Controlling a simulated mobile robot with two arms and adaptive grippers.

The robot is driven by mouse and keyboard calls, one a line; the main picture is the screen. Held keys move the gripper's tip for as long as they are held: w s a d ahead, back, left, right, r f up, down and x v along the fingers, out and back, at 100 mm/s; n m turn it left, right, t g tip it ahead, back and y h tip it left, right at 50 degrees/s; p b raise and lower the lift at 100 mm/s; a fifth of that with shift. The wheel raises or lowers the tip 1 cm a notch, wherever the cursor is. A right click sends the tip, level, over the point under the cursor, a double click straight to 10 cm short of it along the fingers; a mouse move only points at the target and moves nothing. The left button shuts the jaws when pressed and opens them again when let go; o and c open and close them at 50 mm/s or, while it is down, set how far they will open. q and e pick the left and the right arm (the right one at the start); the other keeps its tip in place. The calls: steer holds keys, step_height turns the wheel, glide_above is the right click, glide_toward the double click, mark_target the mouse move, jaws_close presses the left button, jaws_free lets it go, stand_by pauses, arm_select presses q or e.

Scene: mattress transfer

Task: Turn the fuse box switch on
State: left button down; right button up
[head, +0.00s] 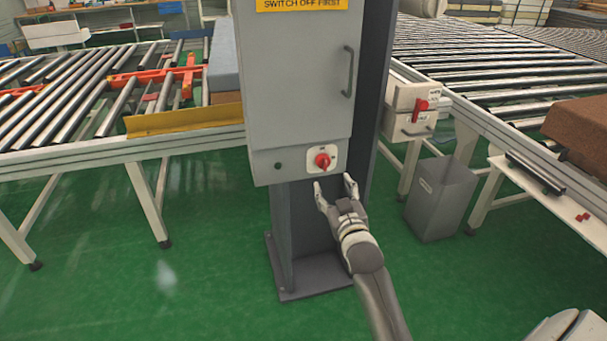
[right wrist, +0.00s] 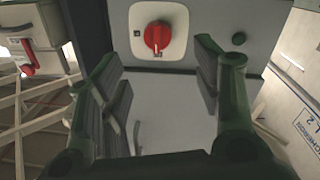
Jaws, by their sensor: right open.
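The fuse box (head: 297,90) is a grey cabinet mounted on a dark column. Its red rotary switch (head: 322,160) sits on a white plate at the lower right of the cabinet front. The red switch also shows in the right wrist view (right wrist: 158,36), at the top middle. My right gripper (head: 336,184) is open and empty, just below the switch and apart from it. In the right wrist view the two fingers (right wrist: 166,75) are spread, with the switch beyond and between them. My left gripper is not in view.
Roller conveyors stand to the left (head: 60,95) and right (head: 480,75) of the column. A small box with a red lever (head: 420,105) is on the right conveyor's frame, above a grey bin (head: 440,200). The green floor (head: 190,285) in front is clear.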

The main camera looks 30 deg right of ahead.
mark_target(325, 166)
steer(key=p+x, duration=0.1)
steer(key=x, duration=0.8)
steer(key=shift+d+r, duration=0.1)
steer(key=shift+d, duration=0.05)
steer(key=shift+x, duration=0.8)
steer(key=c, duration=1)
